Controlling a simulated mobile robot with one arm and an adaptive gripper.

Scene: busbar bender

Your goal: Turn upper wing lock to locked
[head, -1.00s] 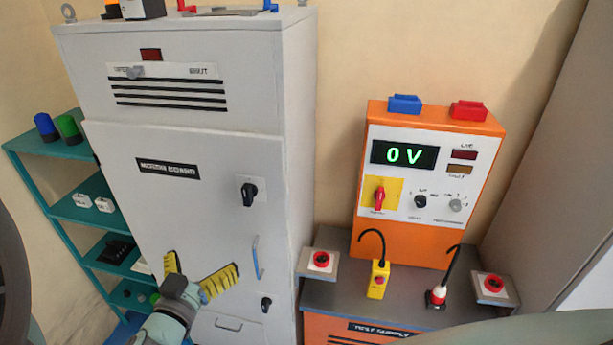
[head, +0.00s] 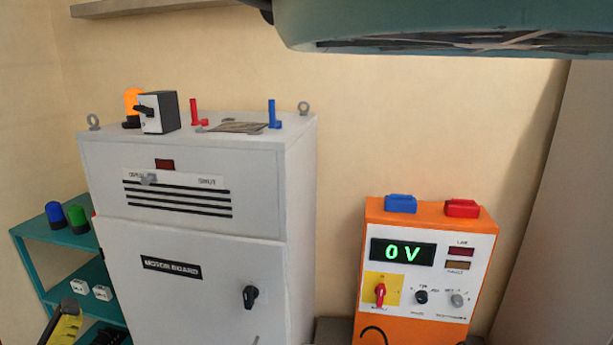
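The upper wing lock (head: 250,296) is a black knob on a dark backing, at the right side of the grey MOTOR BOARD cabinet door (head: 190,310). Its wing looks roughly upright with a slight tilt; its exact setting is too small to read. The lower lock is out of view below the frame.
A teal shelf (head: 40,248) with blue and green lamps stands left of the cabinet. A switch box (head: 157,113) and red and blue pegs sit on the cabinet top. An orange test supply (head: 378,213) reading 0 V stands to the right. A teal body overhangs the top right.

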